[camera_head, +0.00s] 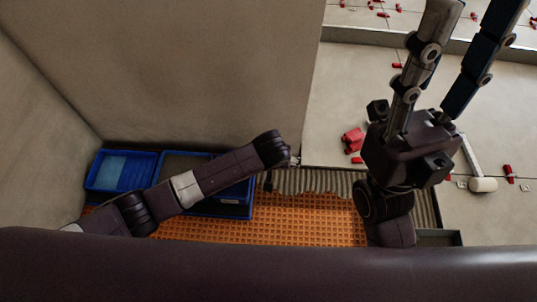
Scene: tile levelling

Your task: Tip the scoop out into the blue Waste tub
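Blue tubs stand at the left: one with a paler blue inside (91,183), and beside it a blue area (222,210) partly covered by my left arm, perhaps more than one tub. No Waste label is readable. My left arm crosses in front of the tubs and ends near the wall's lower corner; its gripper cannot be made out. I see no scoop. My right gripper (475,38) is at the upper right, its two long fingers spread apart, their tips at or beyond the top edge. Nothing shows between them.
An orange grid mat (310,222) lies below the tubs, with a ridged grey strip (315,182) behind it. Red wedges (353,140) lie on the pale tiles left of my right gripper. A white-headed mallet (483,185) lies at right. A tall beige wall (190,70) bounds the left.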

